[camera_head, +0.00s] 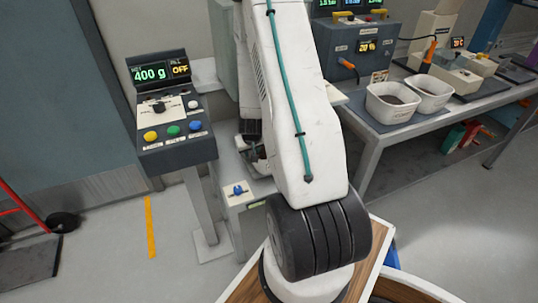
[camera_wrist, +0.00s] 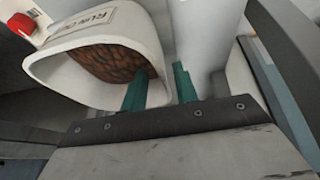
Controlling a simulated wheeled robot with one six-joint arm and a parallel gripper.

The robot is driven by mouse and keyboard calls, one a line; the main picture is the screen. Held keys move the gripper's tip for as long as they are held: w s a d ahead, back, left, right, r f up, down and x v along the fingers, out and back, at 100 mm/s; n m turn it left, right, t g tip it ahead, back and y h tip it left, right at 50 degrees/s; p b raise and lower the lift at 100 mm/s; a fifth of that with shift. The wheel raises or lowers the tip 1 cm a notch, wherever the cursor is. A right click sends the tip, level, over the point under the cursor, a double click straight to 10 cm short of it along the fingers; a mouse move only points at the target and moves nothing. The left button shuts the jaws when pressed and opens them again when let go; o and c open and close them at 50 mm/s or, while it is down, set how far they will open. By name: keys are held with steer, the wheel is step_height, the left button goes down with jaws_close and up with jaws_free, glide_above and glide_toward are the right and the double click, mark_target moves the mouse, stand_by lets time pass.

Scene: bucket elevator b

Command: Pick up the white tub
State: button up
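A white tub (camera_wrist: 62,73) with brown, bean-like contents (camera_wrist: 105,62) fills the upper left of the wrist view. A label on it reads roughly "RUN OU". My gripper (camera_wrist: 160,88) has two green fingers at the tub's near right wall. The left finger overlaps the tub's mouth and the right finger is outside the wall, so the wall lies between them. I cannot tell whether both fingers press on it.
A control post (camera_head: 168,110) reading 400 g and OFF stands left. A white cylinder (camera_wrist: 196,30) is close beside the tub. Open floor lies front left.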

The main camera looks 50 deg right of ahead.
mark_target(251, 152)
steer(key=x, duration=0.4)
steer(key=shift+w+r, duration=0.1)
steer(key=shift+w, duration=0.1)
jaws_close()
steer(key=shift+r, duration=0.2)
